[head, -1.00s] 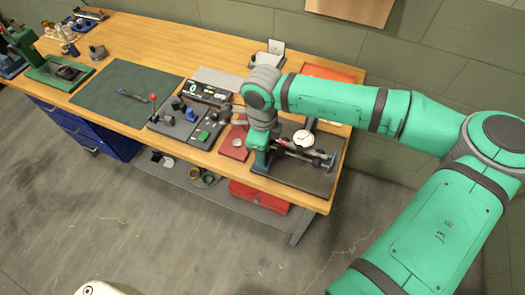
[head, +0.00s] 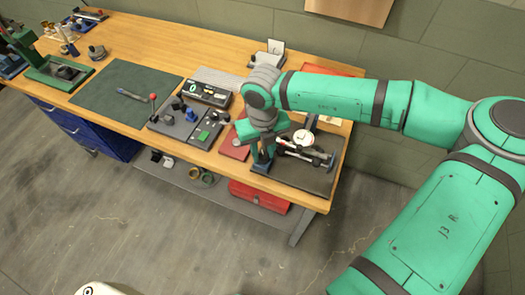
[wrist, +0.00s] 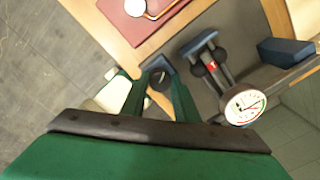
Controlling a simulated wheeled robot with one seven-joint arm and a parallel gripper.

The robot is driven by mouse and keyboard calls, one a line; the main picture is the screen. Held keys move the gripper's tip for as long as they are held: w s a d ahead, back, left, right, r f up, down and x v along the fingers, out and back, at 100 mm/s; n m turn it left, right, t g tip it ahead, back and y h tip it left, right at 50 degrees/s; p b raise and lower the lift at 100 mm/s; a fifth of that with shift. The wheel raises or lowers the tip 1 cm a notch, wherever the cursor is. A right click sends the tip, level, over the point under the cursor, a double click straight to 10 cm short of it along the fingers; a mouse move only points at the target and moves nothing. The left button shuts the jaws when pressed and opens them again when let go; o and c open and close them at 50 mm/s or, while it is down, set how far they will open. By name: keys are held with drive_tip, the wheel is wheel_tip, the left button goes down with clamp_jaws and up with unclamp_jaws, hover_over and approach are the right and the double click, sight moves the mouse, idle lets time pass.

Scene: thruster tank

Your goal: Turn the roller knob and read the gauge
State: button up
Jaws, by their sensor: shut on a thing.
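The gauge (head: 302,138) is a round white dial on the roller fixture at the right end of the bench. In the wrist view the gauge (wrist: 245,104) shows a white face with red and green marks and a dark needle; its numbers are too small to read. The roller knob (wrist: 158,78) is a dark round part at the end of the fixture. My gripper (wrist: 157,88) has its green fingers on either side of the knob and is shut on it. In the head view my gripper (head: 262,152) hides most of the knob.
The fixture stands on a dark mat (head: 316,179) near the bench's front edge.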

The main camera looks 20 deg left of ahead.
sight(263, 155)
drive_tip(key=m, duration=0.4)
drive_tip(key=shift+w+m, duration=0.1)
drive_tip(key=shift+m, duration=1.6)
drive_tip(key=shift+d, duration=0.1)
drive_tip(key=o, duration=1.1)
drive_tip(key=shift+c, duration=0.2)
wheel_tip(263, 155, up, 11)
drive_tip(key=shift+s, duration=0.2)
drive_tip(key=shift+f, duration=0.1)
